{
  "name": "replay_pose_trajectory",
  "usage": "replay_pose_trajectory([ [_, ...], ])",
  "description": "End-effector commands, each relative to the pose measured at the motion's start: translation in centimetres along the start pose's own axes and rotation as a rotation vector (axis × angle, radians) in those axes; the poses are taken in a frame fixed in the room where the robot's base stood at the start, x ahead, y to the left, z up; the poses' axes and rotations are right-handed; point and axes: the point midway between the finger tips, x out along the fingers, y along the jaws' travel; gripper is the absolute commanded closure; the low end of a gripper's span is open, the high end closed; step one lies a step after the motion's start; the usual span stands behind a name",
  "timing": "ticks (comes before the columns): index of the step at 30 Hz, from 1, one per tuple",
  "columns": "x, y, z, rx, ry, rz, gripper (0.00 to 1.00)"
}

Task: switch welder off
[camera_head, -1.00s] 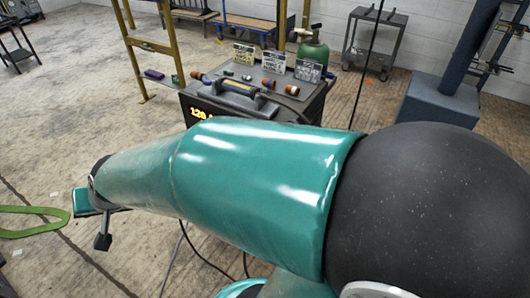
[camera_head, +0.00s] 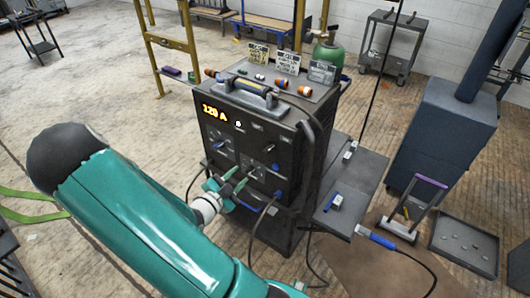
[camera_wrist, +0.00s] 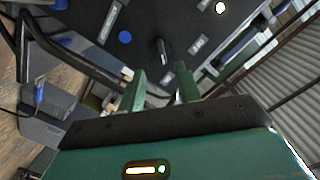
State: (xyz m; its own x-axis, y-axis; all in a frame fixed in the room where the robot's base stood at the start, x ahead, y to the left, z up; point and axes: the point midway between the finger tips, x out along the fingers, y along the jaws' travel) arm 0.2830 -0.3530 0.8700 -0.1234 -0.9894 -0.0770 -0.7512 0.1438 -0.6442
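The welder (camera_head: 299,150) is a dark box with its front panel facing me. Its orange display (camera_head: 214,112) is lit and reads about 120 A. My gripper (camera_head: 238,178) is in front of the lower panel, with its green fingers apart and nothing held. In the wrist view, my gripper (camera_wrist: 160,82) points at the panel. A dark lever (camera_wrist: 164,52) on the panel lies just beyond the gap between the fingertips. Whether it touches a finger I cannot tell. Part of the lower panel is hidden behind my gripper in the head view.
A grey side shelf (camera_head: 352,185) juts from the welder's right. Cables hang at its front. A black tray (camera_head: 464,243) and a purple-handled stand (camera_head: 411,213) are on the floor at right. A yellow frame (camera_head: 159,42) stands behind left. Open floor lies to the left.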

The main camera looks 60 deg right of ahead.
Motion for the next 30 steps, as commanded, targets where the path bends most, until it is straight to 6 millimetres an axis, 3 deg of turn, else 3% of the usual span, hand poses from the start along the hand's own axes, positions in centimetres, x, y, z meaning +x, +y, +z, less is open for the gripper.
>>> replay_pose_trajectory([
  [8, 1.7, 0.6, -1.5, -0.001, 0.087, -0.023, 0.66],
  [24, 11.7, 0.3, -2.3, -0.003, 0.084, -0.022, 0.66],
  [30, 13.8, 0.2, -2.4, -0.002, 0.081, -0.023, 0.66],
])
